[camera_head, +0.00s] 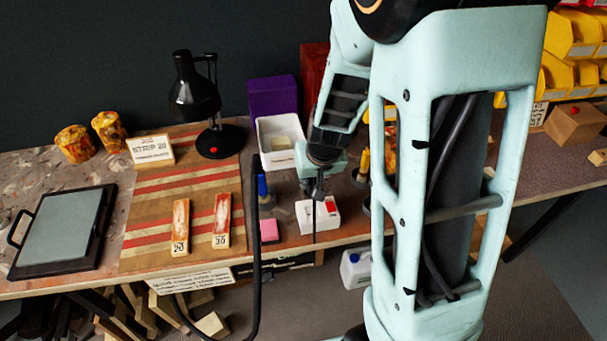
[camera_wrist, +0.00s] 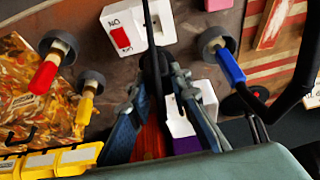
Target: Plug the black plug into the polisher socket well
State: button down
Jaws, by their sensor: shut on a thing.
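My gripper (camera_wrist: 156,84) is shut on the black plug (camera_wrist: 155,64), with a finger on either side of it. A black cable runs from the plug past the white switch box (camera_wrist: 112,33), which has a red rocker. In the head view my gripper (camera_head: 318,180) is above the bench, just behind the switch box (camera_head: 308,216), and a thin dark line hangs in front of that box. Round grey holders carry upright red (camera_wrist: 45,76), yellow (camera_wrist: 85,103) and blue (camera_wrist: 231,66) pieces. I cannot tell which opening is the polisher socket well.
A black lamp (camera_head: 195,95), a white bin (camera_head: 270,130) and a purple box (camera_head: 272,97) stand behind. A striped board (camera_head: 150,215) with two labelled blocks and a dark framed plate (camera_head: 62,230) lie left. A thick black cable (camera_head: 256,250) hangs over the front edge. Yellow bins stand right.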

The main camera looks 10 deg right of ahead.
jog(key=shift+s+d, duration=0.1)
jog(key=shift+d, duration=0.1)
dwell(0.4)
jog(key=b, duration=0.6)
send_over(311, 206)
jog(key=s, duration=0.2)
notch_tip(311, 206, down, 6)
jog(key=shift+r, duration=0.1)
jog(key=shift+f, duration=0.2)
dwell(1.3)
jog(key=shift+f+b, duration=0.3)
jog(key=shift+b, duration=0.15)
jog(key=shift+f+b, duration=0.8)
jog(key=shift+f, duration=0.05)
jog(key=c, duration=1.7)
grip_release()
jog(key=shift+r, duration=0.1)
jog(key=shift+v, duration=3.7)
